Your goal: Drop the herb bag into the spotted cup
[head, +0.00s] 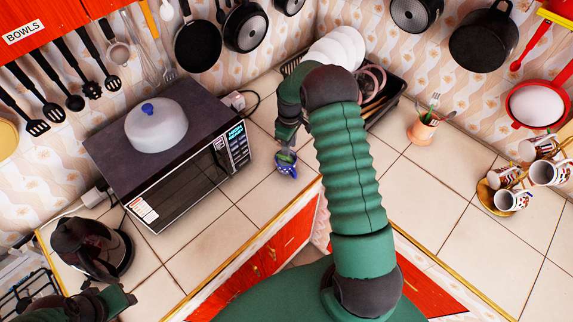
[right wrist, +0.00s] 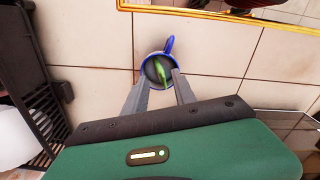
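The spotted cup (head: 287,170) is small and blue and stands on the tiled counter, to the right of the microwave. In the right wrist view its blue rim and handle (right wrist: 169,45) show from above. The green herb bag (right wrist: 161,73) shows inside the cup's rim; its green also shows at the cup's top in the head view (head: 284,157). My right gripper (right wrist: 160,82) is open, with its fingertips apart on either side of the bag, close over the cup. Part of my left arm and gripper (head: 112,301) shows at the lower left; its fingers are not clear.
The microwave (head: 170,150) with a white lidded dish stands left of the cup. A black rack with plates (head: 335,48) is behind my right arm. A utensil pot (head: 421,130) and several mugs (head: 513,199) stand to the right. A kettle (head: 90,246) is at the lower left.

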